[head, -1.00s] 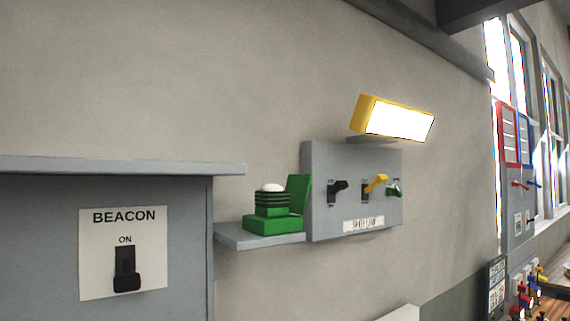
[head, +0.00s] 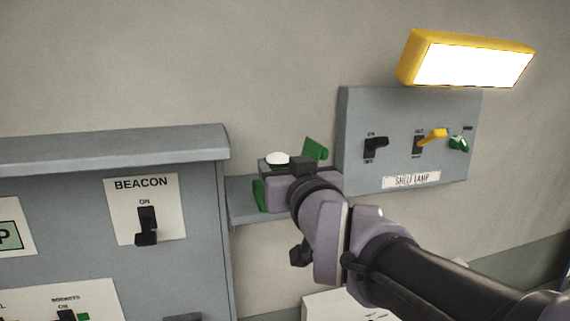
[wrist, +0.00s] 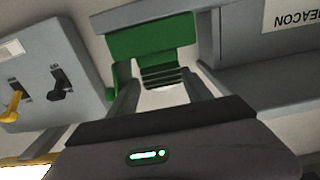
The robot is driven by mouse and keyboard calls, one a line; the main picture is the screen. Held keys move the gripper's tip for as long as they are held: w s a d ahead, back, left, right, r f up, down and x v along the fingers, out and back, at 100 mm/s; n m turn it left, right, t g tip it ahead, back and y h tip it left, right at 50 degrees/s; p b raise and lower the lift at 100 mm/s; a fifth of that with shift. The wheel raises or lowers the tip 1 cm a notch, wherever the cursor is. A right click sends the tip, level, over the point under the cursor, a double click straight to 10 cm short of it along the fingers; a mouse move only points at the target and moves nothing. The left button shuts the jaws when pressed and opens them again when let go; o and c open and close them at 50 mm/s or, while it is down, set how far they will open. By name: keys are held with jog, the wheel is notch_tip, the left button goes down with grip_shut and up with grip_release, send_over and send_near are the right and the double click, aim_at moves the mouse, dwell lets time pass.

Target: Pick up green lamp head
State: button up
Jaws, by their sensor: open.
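The green lamp head, a ribbed stack with a white dome on top, is on the small grey shelf on the wall. In the head view only its white dome (head: 278,158) and a green sliver show; my gripper (head: 275,182) hides the rest. In the wrist view, which is turned upside down, the ribbed green part (wrist: 163,78) and white dome lie between the two fingers of my gripper (wrist: 163,88). The fingers are apart, one on each side, and I cannot tell whether they touch it. A wider green base block (wrist: 150,38) lies beyond.
An upright green plate (head: 316,150) stands close behind. The shelf-lamp switch panel (head: 355,120) is just right, under a lit yellow lamp (head: 470,64). The grey BEACON cabinet (head: 190,190) is close on the left. The shelf (head: 240,207) lies below.

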aim_at(275, 157)
jog(key=p+x, duration=0.1)
jog(key=x, duration=0.2)
jog(key=p+x, duration=0.2)
jog(key=shift+w+a+r, duration=0.1)
jog(key=shift+w+a, duration=0.2)
jog(key=shift+w, duration=0.25)
jog(key=shift+s, duration=0.35)
jog(key=shift+c, duration=0.5)
jog(key=shift+s, duration=0.1)
jog(key=c, duration=0.3)
grip_shut()
